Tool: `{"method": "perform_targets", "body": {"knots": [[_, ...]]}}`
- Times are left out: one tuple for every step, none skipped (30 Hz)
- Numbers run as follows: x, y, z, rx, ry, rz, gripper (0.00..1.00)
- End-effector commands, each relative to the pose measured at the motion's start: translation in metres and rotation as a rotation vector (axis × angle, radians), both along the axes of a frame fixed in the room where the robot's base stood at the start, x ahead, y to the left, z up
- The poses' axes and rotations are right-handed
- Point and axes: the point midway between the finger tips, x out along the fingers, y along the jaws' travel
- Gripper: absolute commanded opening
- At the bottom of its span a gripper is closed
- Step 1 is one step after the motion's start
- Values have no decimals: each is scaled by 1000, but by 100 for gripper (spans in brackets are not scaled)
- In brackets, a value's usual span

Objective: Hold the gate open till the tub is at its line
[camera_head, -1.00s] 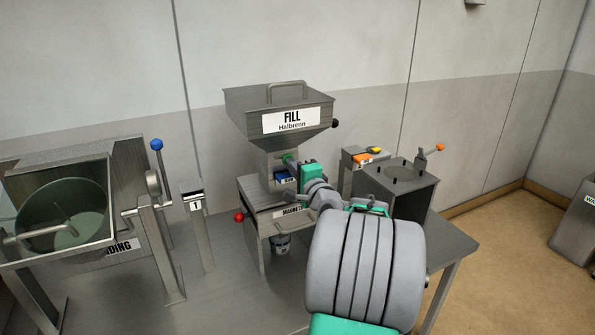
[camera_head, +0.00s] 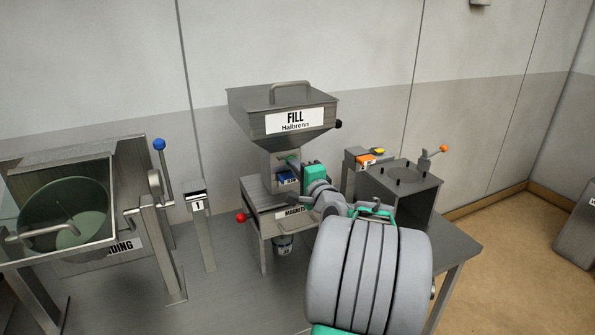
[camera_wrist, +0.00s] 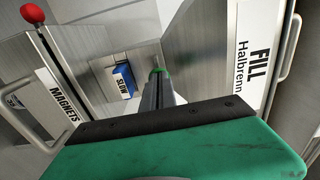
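The steel hopper marked FILL Halbrenn (camera_head: 262,122) stands on the bench, and its narrow neck goes down to the box marked MAGNETS (camera_head: 264,211). My gripper (camera_head: 293,162) reaches to the hopper neck. In the wrist view its fingers (camera_wrist: 158,82) lie together, with green at the tip. Anything thin between them is hidden, and the gate itself cannot be made out. A blue SLOW plate (camera_wrist: 123,82) sits beside the fingers.
A red knob (camera_head: 240,217) sticks out left of the box. A steel box with an orange-knobbed lever (camera_head: 425,160) stands right, close to my arm.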

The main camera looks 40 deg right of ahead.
Motion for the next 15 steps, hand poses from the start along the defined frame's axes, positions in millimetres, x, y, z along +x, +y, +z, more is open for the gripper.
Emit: {"method": "perform_targets", "body": {"knots": [[-6, 3, -2, 0, -1, 0, 0], [-11, 5, -2, 0, 0, -1, 0], [-17, 8, -4, 2, 2, -1, 0], [-22, 10, -4, 2, 2, 0, 0], [-32, 10, -5, 3, 2, -5, 0], [-42, 13, -6, 3, 2, -7, 0], [-49, 16, -6, 2, 3, -5, 0], [-56, 18, -6, 3, 3, -6, 0], [-65, 22, -7, 3, 3, -3, 0], [-71, 26, -7, 3, 4, 0, 0], [-77, 28, -7, 4, 4, 0, 0], [-85, 31, -7, 5, 5, 3, 0], [-90, 33, -7, 4, 5, 3, 0], [-95, 35, -7, 5, 5, 4, 0], [-100, 36, -7, 5, 6, 5, 0]]}}
